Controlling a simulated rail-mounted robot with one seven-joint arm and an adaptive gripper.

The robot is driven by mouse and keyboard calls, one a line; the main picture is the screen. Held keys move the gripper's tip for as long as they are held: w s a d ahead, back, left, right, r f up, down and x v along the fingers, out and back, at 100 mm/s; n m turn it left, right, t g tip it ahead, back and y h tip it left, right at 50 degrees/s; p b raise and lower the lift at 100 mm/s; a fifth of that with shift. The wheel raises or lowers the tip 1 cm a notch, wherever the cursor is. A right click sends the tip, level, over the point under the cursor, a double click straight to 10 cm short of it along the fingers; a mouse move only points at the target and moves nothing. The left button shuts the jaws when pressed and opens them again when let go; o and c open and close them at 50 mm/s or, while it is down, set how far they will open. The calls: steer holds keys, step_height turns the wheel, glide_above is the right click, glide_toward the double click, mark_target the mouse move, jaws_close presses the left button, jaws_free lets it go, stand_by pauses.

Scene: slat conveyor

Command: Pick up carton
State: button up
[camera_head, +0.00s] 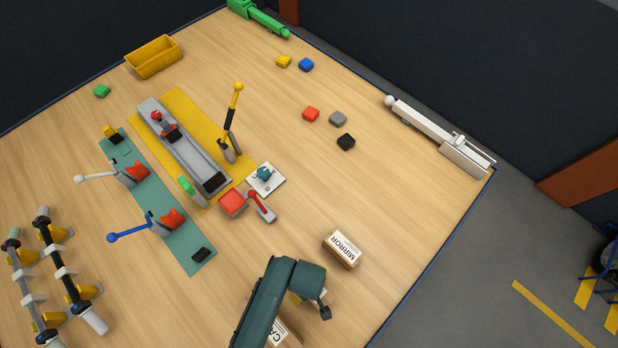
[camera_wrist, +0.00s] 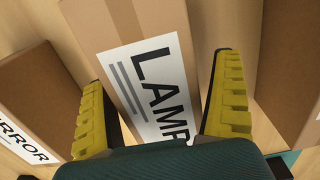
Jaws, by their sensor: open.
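In the wrist view, a brown carton (camera_wrist: 105,28) with a white label reading "LAMP", its last letter partly covered, lies between the yellow fingers of my open gripper (camera_wrist: 160,73). One finger is on each side of it; I cannot tell whether they touch it. A carton marked "MIRROR" (camera_wrist: 40,92) is at the left and another brown carton (camera_wrist: 292,75) at the right. In the head view, the MIRROR carton (camera_head: 342,252) stands right of my arm, and a carton with a label starting "CA" (camera_head: 279,334) shows partly below it. My arm mostly hides the gripper and the LAMP carton there.
A red-handled lever (camera_head: 261,205) and a red block (camera_head: 232,203) are up-left of my arm.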

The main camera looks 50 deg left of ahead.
steer(key=shift+c, duration=0.3)
steer(key=shift+r, duration=0.15)
steer(key=c, duration=1.3)
